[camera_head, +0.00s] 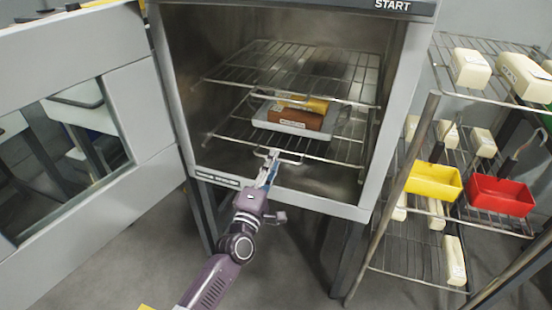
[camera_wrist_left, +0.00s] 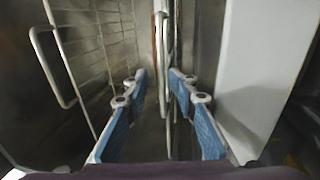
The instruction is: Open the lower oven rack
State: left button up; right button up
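The oven (camera_head: 290,195) stands with its door swung open to the left. Its lower rack (camera_head: 345,150) is inside and carries a grey tray (camera_head: 262,125) with a brown block (camera_head: 296,117) and a yellow piece (camera_head: 312,104). A wire handle (camera_head: 290,158) sticks out at the lower rack's front. My left gripper (camera_head: 268,168) is at this handle. In the left wrist view its blue-padded fingers (camera_wrist_left: 160,95) are apart, with a metal bar (camera_wrist_left: 163,65), apparently the handle, between them. I cannot tell whether they touch it. My right gripper is not in view.
An upper rack (camera_head: 300,68) lies above, seemingly empty. The open door (camera_head: 115,110) fills the left. A wire shelf (camera_head: 405,255) with pale blocks, a yellow bin (camera_head: 433,182) and a red bin (camera_head: 500,195) stands at right. The floor before the oven is clear.

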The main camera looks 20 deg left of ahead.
pick_arm(q)
jog(key=shift+w+d+r, duration=0.1)
jog(key=shift+w, duration=1)
grip_shut()
jog(key=shift+s, duration=0.1)
